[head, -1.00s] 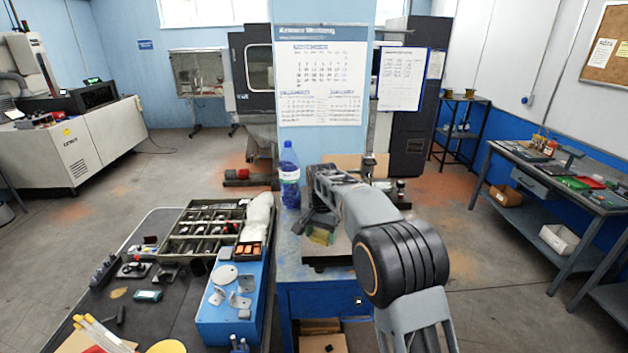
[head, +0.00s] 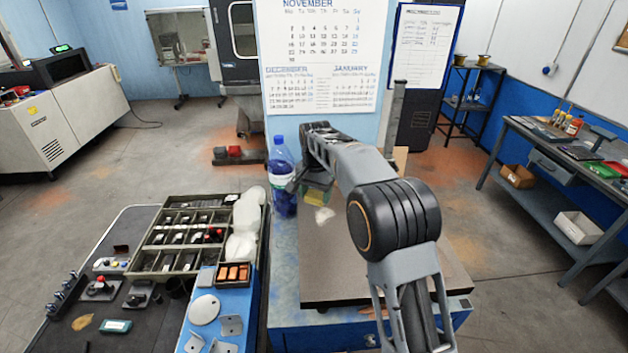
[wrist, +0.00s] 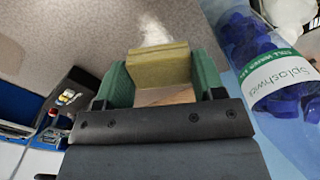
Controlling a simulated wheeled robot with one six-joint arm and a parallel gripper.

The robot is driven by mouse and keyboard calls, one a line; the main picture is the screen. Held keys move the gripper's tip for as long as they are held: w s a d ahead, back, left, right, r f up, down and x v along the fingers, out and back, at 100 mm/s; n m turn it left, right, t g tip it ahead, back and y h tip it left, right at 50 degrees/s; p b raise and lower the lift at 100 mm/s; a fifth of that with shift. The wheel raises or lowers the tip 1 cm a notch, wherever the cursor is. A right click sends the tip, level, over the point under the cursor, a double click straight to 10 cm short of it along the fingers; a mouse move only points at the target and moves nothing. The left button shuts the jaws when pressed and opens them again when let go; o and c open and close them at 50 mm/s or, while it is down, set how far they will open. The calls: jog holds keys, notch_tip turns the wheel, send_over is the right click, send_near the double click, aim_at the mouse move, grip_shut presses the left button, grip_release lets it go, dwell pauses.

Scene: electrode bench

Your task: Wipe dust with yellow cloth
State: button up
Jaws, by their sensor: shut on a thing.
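The folded yellow cloth (wrist: 158,66) is between the green fingers of my gripper (wrist: 160,84) in the wrist view. My gripper (head: 315,194) is shut on it; in the head view a bit of the cloth (head: 313,201) shows under the arm. A whitish dust patch (head: 324,214) lies on the grey-brown plate (head: 400,277), just in front of the cloth. In the wrist view the dust (wrist: 153,30) is right beyond the cloth's edge. I cannot tell whether the cloth touches the plate.
A blue-capped bottle (head: 282,178) stands close to the left of my gripper; its label also shows in the wrist view (wrist: 285,82). A compartment tray (head: 150,262) and a small box of orange pieces (head: 233,273) are further left. The plate's front right is clear.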

aim_at(337, 219)
jog(key=shift+w+f, duration=0.25)
jog(key=shift+w, duration=0.1)
jog(key=shift+s+f+b, duration=0.1)
jog(key=shift+f+b, duration=2.2)
jog(key=shift+f, duration=0.45)
jog(key=shift+f+b, duration=0.55)
jog(key=shift+f, duration=0.45)
jog(key=shift+d, duration=0.1)
jog(key=shift+d+r, duration=0.15)
jog(key=shift+d, duration=1.35)
jog(key=shift+d+p, duration=0.3)
jog(key=shift+d, duration=1.65)
jog(key=shift+f, duration=0.2)
jog(key=shift+a, duration=0.15)
